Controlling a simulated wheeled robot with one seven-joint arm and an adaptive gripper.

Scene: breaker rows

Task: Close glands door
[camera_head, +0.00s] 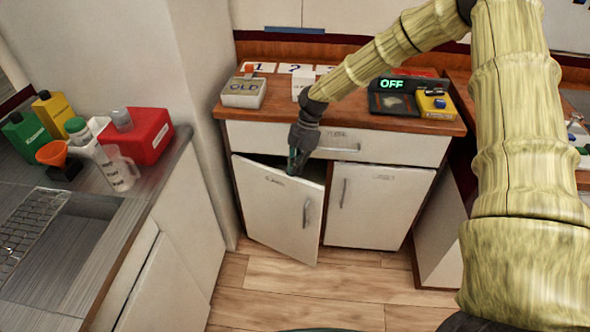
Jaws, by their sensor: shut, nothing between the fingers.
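The white left cabinet door (275,205) under the counter stands partly open, its right edge swung outward; I take it to be the glands door. A small label near its top is too small to read. A dark gap shows above the door's top edge. My gripper (293,168) is shut and empty, pointing down at the top edge of this door. I cannot tell whether it touches the door. The right cabinet door (378,205) is closed, with a vertical handle.
A white drawer front (390,147) runs above the doors. The wooden countertop (290,107) holds a box marked OLD (243,92), numbered cards, a device showing OFF (392,85) and a yellow box (434,104). A grey counter with bottles stands left. The wooden floor (300,290) is clear.

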